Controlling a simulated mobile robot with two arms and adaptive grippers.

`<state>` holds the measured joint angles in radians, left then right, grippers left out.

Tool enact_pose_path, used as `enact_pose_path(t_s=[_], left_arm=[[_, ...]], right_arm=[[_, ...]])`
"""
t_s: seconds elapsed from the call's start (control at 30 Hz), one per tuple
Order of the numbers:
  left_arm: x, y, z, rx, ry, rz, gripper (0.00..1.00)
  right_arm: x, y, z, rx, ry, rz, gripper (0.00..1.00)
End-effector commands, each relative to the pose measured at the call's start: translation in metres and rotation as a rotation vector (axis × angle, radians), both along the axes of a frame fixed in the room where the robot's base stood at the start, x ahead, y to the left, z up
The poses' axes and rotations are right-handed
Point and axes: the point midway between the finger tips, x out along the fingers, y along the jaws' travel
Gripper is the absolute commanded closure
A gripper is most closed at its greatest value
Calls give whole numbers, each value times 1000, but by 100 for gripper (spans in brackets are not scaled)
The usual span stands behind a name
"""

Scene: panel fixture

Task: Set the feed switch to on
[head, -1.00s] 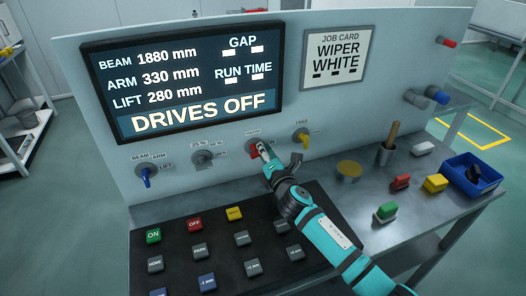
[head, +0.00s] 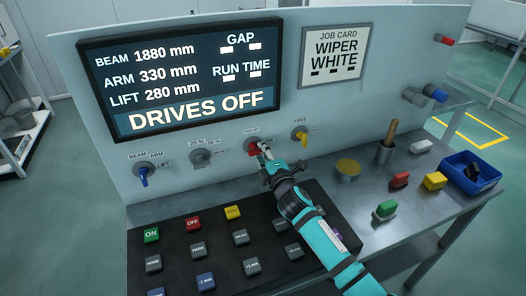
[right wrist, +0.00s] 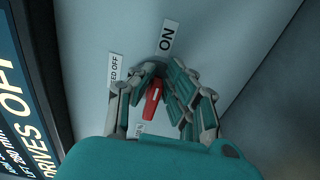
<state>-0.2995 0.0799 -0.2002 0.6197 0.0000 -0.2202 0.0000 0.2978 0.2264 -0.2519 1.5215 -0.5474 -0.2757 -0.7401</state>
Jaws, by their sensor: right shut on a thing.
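The feed switch is a red lever (head: 253,149) on the upright panel, below the screen and left of the yellow-handled switch. In the right wrist view the red lever (right wrist: 152,102) has a white line and sits between my fingers. My left gripper is not in view.
A blue-handled switch (head: 144,177) and a grey knob (head: 201,156) are left of the feed switch; a yellow-handled switch (head: 300,136) is close on its right. Buttons on a black keypad (head: 180,245) lie below.

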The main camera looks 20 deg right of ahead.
Motion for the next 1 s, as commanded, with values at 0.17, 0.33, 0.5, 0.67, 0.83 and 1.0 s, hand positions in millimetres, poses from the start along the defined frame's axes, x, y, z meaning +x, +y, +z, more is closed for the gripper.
enact_pose_path(t_s=[0.17, 0.33, 0.5, 0.67, 0.83, 1.0], left_arm=[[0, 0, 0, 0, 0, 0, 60], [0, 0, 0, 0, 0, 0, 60], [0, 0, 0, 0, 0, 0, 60], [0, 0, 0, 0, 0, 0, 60], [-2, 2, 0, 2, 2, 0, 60], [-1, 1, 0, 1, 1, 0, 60]], right_arm=[[2, 1, 9, 10, -17, 4, 100], [2, 1, 9, 9, -17, 4, 100], [1, 1, 8, 8, -15, 3, 70], [1, 0, 5, 5, -9, 2, 65], [-1, 0, 3, 4, -5, 1, 65], [-20, -1, 1, 3, -3, 1, 65]])
